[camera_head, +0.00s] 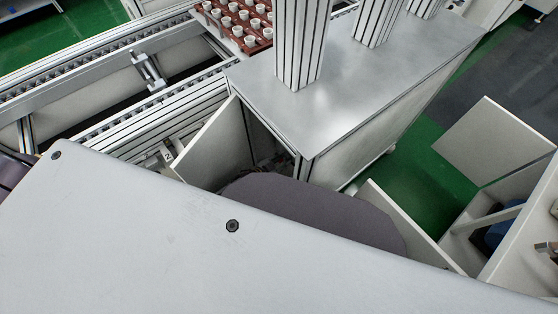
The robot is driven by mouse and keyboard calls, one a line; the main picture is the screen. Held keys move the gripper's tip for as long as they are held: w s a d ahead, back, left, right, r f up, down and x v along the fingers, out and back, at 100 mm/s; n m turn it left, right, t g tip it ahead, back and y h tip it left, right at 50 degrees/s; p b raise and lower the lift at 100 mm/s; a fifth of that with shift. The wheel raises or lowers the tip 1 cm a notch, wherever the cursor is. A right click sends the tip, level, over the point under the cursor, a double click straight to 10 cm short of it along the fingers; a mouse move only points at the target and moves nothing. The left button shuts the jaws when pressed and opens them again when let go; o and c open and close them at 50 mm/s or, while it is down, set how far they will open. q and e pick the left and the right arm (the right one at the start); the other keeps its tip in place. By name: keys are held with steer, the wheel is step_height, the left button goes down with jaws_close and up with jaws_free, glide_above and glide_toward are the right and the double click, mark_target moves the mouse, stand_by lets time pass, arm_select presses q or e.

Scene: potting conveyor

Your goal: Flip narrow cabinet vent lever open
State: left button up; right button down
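A metal-topped cabinet (365,75) stands at the upper middle, with a pale door panel (217,143) swung open at its left front. Small dark parts (272,163) show low in its opening, too small and shaded to name. At the right edge is a pale open cabinet (522,235) with a metal fitting (545,247) on it. I cannot tell which is the narrow cabinet, and I cannot make out a vent lever. I cannot make out my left gripper's fingertips. My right gripper does not show. A large pale panel, probably part of my body, hides the lower view.
A conveyor frame (110,110) runs along the upper left. A brown tray (236,30) of white cups sits on it. A pale flat panel (490,140) stands out at the right, and another (410,228) is below it. Green floor (410,165) shows between them.

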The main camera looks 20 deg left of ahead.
arm_select(q)
steer(key=shift+s+d+f+m+t+y+b, duration=0.25)
steer(key=shift+m+b, duration=0.35)
steer(key=shift+b, duration=0.5)
steer(key=shift+s+d+f+m+t+y+b, duration=0.15)
steer(key=shift+d+m+t+y+b, duration=0.15)
steer(key=shift+m+b, duration=0.55)
steer(key=shift+s+d+f+m+t+y+b, duration=0.15)
steer(key=shift+f+m+t+y+b, duration=0.3)
steer(key=shift+b, duration=1.35)
steer(key=shift+d+r+m+t+b, duration=0.15)
steer(key=shift+m+b, duration=0.45)
steer(key=shift+b, duration=1.15)
steer(key=p+v, duration=0.4)
steer(key=v, duration=0.9)
steer(key=shift+s, duration=0.4)
steer(key=shift+a+f, duration=0.1)
